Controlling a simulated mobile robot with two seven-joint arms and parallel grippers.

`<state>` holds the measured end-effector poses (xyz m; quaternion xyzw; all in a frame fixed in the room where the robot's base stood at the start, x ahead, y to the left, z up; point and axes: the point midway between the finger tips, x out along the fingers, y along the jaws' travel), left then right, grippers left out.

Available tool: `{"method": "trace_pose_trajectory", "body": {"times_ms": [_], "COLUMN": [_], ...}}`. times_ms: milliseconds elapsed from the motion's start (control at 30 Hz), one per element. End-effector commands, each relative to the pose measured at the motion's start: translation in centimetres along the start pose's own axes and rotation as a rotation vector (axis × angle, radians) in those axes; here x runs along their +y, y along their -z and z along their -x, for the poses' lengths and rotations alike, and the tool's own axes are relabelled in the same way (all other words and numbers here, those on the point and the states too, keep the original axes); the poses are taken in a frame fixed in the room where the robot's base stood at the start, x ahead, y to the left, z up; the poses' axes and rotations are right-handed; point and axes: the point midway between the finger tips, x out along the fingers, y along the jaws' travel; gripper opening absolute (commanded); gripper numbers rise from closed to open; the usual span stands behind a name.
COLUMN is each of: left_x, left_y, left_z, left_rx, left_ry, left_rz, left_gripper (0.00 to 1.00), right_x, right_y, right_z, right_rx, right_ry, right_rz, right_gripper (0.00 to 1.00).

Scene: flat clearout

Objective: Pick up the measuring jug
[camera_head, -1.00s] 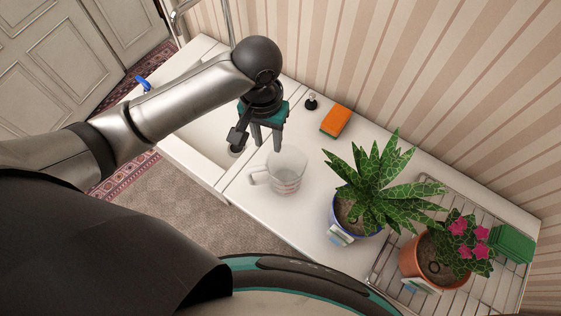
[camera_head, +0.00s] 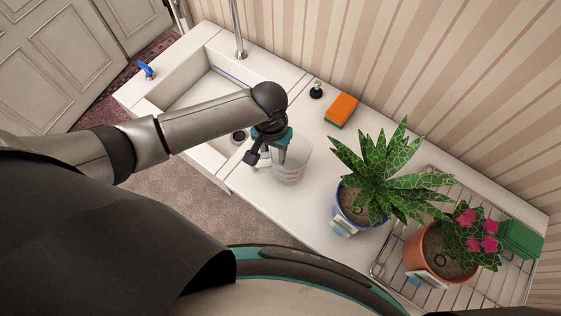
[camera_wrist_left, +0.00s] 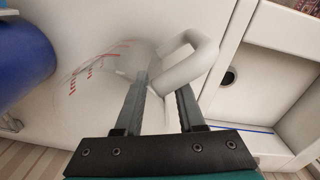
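The measuring jug (camera_head: 293,172) is clear with red markings and stands upright on the white counter. It also shows in the left wrist view (camera_wrist_left: 105,75), with its pale handle (camera_wrist_left: 190,62) just beyond the fingertips. My left gripper (camera_head: 279,158) is above the jug's handle side and hides the handle in the head view. In the left wrist view my left gripper (camera_wrist_left: 162,85) has its fingers apart, with a clear gap between them. I cannot tell whether they touch the jug. My right gripper is not in view.
A plant in a blue pot (camera_head: 350,208) stands right of the jug. A flowering plant in a terracotta pot (camera_head: 430,258) stands on a wire rack (camera_head: 385,268). An orange sponge (camera_head: 341,109) lies behind. The sink (camera_head: 190,90) is to the left. Counter in front of the jug is clear.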

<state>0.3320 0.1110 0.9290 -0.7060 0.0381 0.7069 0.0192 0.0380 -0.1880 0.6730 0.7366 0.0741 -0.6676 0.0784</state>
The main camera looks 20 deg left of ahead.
Motion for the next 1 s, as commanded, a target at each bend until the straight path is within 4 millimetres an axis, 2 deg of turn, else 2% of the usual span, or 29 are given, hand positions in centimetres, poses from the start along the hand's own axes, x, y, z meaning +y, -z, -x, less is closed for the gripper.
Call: {"method": "trace_pose_trajectory", "body": {"times_ms": [267, 633, 1000], "left_x": [0.01, 0.00, -0.01], "left_y": [0.00, 0.00, 0.01], "left_z": [-0.42, -0.39, -0.38], "left_rx": [0.001, 0.001, 0.001], "left_ry": [0.000, 0.000, 0.000], "left_rz": [0.000, 0.000, 0.000], "left_gripper": [0.38, 0.00, 0.00], "right_x": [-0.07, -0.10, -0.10], "right_y": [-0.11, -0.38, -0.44], "right_z": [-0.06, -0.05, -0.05], "right_rx": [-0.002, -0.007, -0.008], "right_ry": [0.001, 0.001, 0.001], "right_rz": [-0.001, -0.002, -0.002], "right_gripper": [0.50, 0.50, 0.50]}}
